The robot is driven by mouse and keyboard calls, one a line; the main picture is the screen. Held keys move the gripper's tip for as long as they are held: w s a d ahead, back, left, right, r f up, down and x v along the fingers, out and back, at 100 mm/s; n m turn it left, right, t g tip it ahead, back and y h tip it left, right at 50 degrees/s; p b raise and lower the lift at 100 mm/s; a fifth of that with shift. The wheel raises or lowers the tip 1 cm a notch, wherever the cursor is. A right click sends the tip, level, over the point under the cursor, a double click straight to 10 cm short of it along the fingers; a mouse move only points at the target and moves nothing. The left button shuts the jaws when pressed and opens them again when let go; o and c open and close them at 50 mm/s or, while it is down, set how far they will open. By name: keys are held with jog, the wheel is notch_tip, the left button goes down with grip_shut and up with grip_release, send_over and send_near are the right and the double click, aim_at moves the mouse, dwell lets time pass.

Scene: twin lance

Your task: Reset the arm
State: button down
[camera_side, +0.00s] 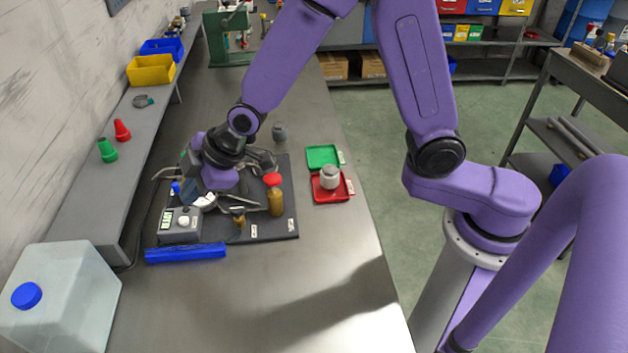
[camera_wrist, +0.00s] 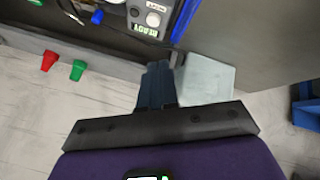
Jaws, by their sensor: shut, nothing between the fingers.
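My gripper (camera_wrist: 158,70) shows in the wrist view with its two dark fingers together and nothing between them. In the side view my purple wrist is over the left part of a dark mat (camera_side: 269,233) on the bench. It partly hides the equipment there. The fingertips cannot be made out clearly in the side view. A grey box with a knob and a lit display (camera_side: 180,225) stands at the mat's front left. In the wrist view this box (camera_wrist: 150,16) reads READY.
A brown bottle with a red top (camera_side: 276,200) stands close right of my wrist. A grey-white jar (camera_side: 329,177) sits on a red tray (camera_side: 333,196), beside a green tray (camera_side: 322,154). A blue bar (camera_side: 185,254) and large jug (camera_side: 60,300) are in front.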

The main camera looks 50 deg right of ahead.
jog(key=s+d+r+g+h, duration=0.2)
jog(key=s+d+g, duration=0.1)
jog(key=s+d, duration=0.8)
jog(key=s+d+r+m+g+h, duration=0.1)
jog(key=s+d+r+g+h, duration=0.1)
jog(key=s+d, duration=0.9)
jog(key=s+r+g, duration=0.1)
jog(key=s, duration=0.5)
jog(key=shift+s+d+r+m, duration=0.15)
jog(key=shift+s+d+m, duration=0.15)
jog(key=shift+s, duration=0.1)
